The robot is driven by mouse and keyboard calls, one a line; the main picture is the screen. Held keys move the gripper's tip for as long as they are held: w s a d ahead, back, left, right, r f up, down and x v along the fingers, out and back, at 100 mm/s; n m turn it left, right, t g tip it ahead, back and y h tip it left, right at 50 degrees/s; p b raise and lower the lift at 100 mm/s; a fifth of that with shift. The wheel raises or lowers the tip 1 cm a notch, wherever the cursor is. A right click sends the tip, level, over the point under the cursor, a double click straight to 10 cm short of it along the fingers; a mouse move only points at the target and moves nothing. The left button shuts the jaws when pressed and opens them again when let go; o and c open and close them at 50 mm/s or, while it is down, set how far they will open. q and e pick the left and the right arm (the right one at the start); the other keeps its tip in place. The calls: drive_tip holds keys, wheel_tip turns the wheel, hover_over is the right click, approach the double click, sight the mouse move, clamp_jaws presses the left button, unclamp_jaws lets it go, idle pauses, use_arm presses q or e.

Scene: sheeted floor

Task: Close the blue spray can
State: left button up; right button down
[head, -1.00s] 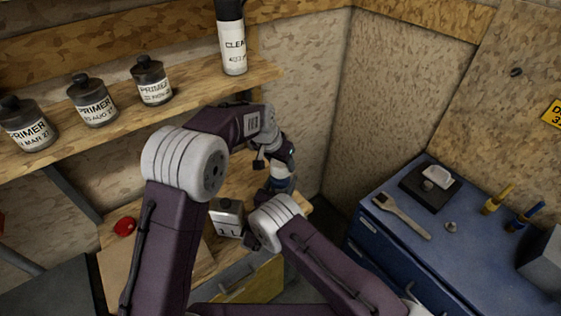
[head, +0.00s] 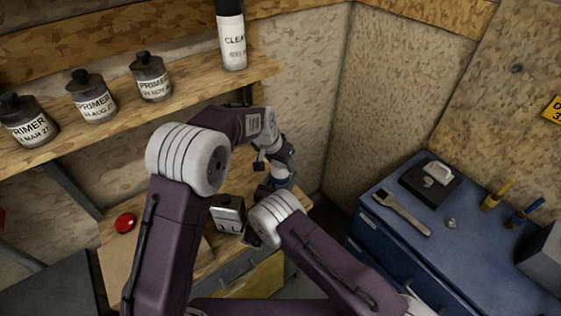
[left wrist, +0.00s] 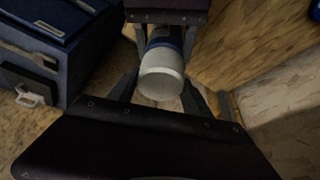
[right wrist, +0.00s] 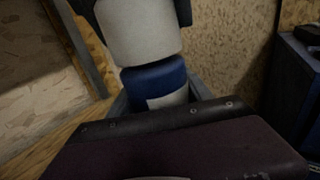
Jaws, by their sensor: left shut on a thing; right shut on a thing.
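The blue spray can (head: 276,181) is upright above the wooden bench at the back, partly hidden by my arms. In the right wrist view its blue body (right wrist: 158,80) has a white patch low down, and my right gripper (right wrist: 155,103) is shut around it. The white cap (right wrist: 137,32) is directly above the body, slightly tilted, with a thin dark seam between them; I cannot tell whether it is fully seated. My left gripper (left wrist: 160,95) is shut on the cap, which also shows in the left wrist view (left wrist: 161,82) with the blue band behind it.
A white-labelled tin (head: 228,214) and a red round object (head: 125,223) stand on the bench (head: 170,240). Primer bottles (head: 95,97) and a cleaner can (head: 232,40) stand on the shelf above.

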use_arm(q)
drive_tip(key=shift+f, duration=0.45)
drive_tip(key=o, duration=1.4)
drive_tip(key=shift+f, duration=0.1)
drive_tip(key=shift+c, duration=0.2)
drive_tip(key=v, duration=1.2)
use_arm(e)
drive_tip(key=shift+c, duration=1.8)
unclamp_jaws()
use_arm(q)
drive_tip(key=shift+s, duration=0.1)
